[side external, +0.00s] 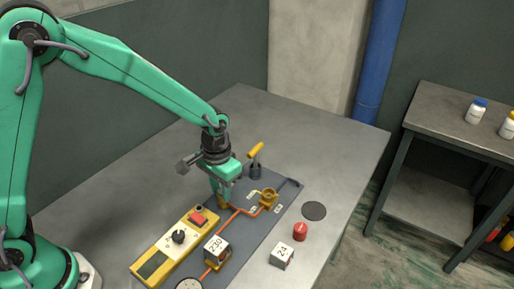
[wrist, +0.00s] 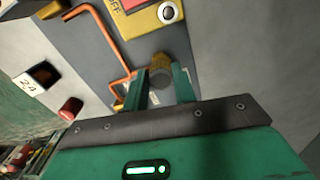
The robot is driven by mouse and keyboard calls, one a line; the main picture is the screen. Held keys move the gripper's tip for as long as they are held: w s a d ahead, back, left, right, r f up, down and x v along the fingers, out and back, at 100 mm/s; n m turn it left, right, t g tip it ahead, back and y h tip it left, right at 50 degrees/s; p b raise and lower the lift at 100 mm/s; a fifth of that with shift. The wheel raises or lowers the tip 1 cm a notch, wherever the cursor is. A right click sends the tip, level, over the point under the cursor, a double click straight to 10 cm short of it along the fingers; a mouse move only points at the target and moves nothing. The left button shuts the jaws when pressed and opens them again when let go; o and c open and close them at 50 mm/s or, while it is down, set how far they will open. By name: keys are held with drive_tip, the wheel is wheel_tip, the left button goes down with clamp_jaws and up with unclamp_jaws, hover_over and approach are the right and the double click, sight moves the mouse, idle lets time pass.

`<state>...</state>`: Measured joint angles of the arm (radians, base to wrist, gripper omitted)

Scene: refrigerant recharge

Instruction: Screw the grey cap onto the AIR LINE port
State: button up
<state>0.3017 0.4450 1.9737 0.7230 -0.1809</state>
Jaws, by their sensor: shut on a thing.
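My gripper (side external: 222,196) points down at the grey panel, over a brass stub (side external: 226,206) beside the yellow control box. In the wrist view its two green fingers (wrist: 160,88) stand on either side of a small round piece. The near face of that piece is dull grey, and I take it for the grey cap (wrist: 160,79). Brass (wrist: 158,60) shows directly behind it, in line with it. I cannot tell how far the cap sits on the stub. The fingers hide the cap in the side view. No AIR LINE label is legible.
The yellow control box (side external: 165,250) with a red switch stands close by. An orange pipe (side external: 235,224) runs to a brass valve (side external: 265,198). A yellow-handled lever (side external: 256,152) rises behind. A red cap (side external: 300,231), a block marked 24 (side external: 282,255) and a dark disc (side external: 314,211) lie right.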

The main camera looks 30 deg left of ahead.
drive_tip(key=shift+a+m, duration=0.1)
drive_tip(key=shift+m, duration=1.3)
drive_tip(key=shift+w+f+m, duration=0.1)
drive_tip(key=shift+m, duration=2)
drive_tip(key=shift+a+m, duration=0.1)
drive_tip(key=shift+m, duration=1.2)
drive_tip(key=shift+w+m, duration=0.1)
drive_tip(key=shift+m, duration=1.5)
drive_tip(key=o, duration=1)
